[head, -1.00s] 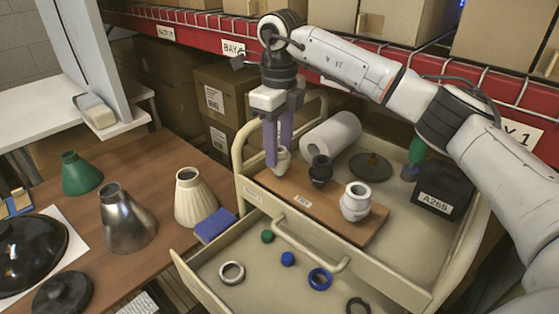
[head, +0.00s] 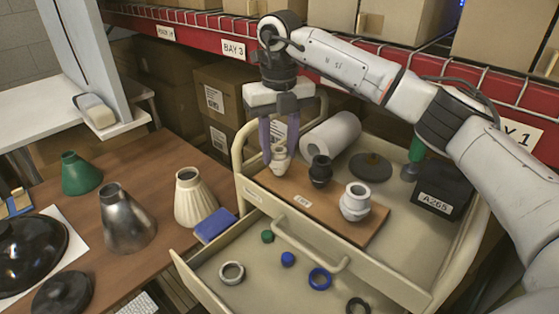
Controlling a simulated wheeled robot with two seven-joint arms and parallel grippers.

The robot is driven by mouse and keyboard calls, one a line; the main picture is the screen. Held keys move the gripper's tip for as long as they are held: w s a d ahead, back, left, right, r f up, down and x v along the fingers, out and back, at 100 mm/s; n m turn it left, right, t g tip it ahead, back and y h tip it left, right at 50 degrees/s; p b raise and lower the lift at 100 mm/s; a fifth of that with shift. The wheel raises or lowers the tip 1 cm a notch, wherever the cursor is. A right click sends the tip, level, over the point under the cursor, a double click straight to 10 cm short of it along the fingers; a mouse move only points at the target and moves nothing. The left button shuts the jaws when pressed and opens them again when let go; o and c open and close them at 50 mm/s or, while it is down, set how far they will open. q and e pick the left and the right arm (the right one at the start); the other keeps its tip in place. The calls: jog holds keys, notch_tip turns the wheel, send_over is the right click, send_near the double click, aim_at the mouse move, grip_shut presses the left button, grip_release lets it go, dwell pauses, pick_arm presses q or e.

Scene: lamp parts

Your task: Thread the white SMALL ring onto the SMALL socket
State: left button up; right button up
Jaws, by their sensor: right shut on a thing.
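The SMALL socket (head: 280,162) is the cream-white piece at the left end of the wooden board (head: 322,206), in the head view. My right gripper (head: 279,150) points down over it, with one purple finger on each side of its upper part. The gripper is shut on the white SMALL ring, which sits too small and too covered between the fingertips to make out clearly. I cannot tell how far the ring is around the socket. My left gripper is not in view.
A black socket (head: 320,171) and a larger white socket (head: 355,202) stand on the same board. The open drawer holds a pale ring (head: 232,272), a blue ring (head: 320,278) and a dark ring (head: 358,306). A paper roll (head: 331,135) lies behind the board.

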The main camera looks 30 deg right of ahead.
jog(key=shift+s+a+f, duration=0.15)
jog(key=shift+f, duration=0.2)
jog(key=shift+m, duration=0.5)
jog(key=o, duration=1.2)
jog(key=shift+r, duration=0.15)
notch_tip(320, 180, up, 10)
jog(key=shift+r, duration=0.15)
